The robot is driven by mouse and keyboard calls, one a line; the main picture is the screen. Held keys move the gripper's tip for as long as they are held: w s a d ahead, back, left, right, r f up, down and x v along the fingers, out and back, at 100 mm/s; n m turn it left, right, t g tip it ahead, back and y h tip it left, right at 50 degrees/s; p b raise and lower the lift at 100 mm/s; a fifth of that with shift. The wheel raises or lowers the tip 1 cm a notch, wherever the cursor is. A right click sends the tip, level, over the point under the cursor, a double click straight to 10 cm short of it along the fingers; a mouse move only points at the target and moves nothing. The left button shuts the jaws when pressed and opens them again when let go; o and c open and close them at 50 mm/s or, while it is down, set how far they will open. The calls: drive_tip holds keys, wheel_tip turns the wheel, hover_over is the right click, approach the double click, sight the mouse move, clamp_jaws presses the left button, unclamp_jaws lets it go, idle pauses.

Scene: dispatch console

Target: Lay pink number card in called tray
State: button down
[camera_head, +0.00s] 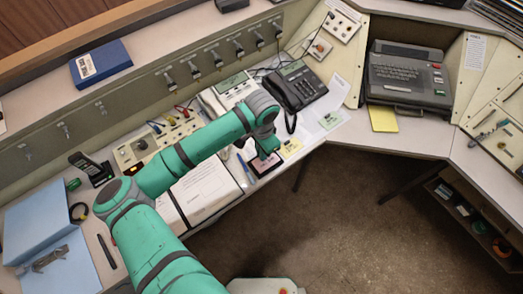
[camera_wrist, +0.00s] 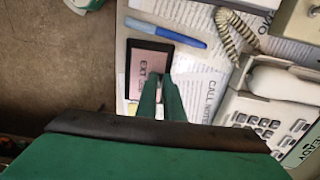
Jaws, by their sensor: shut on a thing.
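The pink number card (camera_wrist: 147,62), with dark print reading "EXT", shows inside the dark rim of a small black tray (camera_wrist: 126,72) in the wrist view. My gripper (camera_wrist: 162,80) is over the card's lower right part, with its fingers close together and shut on the card. The fingers hide part of the card, and I cannot tell whether it lies flat on the tray floor. In the head view my gripper (camera_head: 268,154) points down at the tray, where the pink card (camera_head: 264,163) shows partly below it.
A blue pen (camera_wrist: 179,40) lies beside the tray. A white binder (camera_head: 205,190) lies left of the tray. The desk's front edge is close to the tray.

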drive_tip(key=shift+f, duration=0.15)
drive_tip(key=c, duration=1.9)
unclamp_jaws()
